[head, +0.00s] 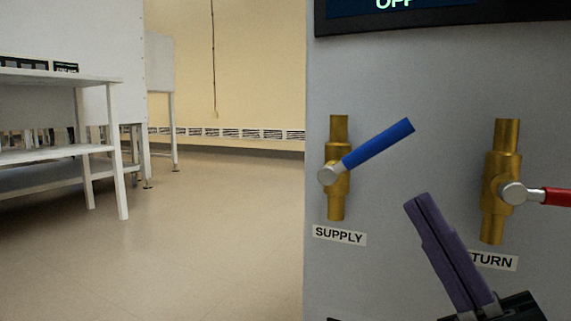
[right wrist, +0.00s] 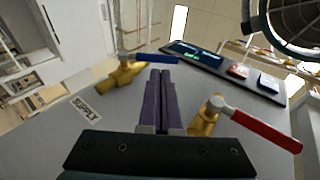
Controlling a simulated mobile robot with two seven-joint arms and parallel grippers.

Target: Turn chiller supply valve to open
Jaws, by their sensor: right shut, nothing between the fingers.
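The supply valve (head: 338,192) is a brass body on the grey chiller panel, above a label reading SUPPLY (head: 340,235). Its blue handle (head: 378,144) points up and to the right, at a slant to the vertical pipe. In the right wrist view the blue handle (right wrist: 150,58) lies just beyond the fingertips. My right gripper (head: 418,200) has purple fingers pressed together, with nothing between them. It is below and right of the blue handle, apart from it in the head view. It also shows in the right wrist view (right wrist: 160,75). My left gripper is not in view.
The return valve (head: 497,205) with a red handle (head: 555,196) is right of my gripper, its label partly covered. A display (head: 400,12) reading OFF is above. White shelving (head: 60,80) stands at the left, with open floor (head: 220,220) between.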

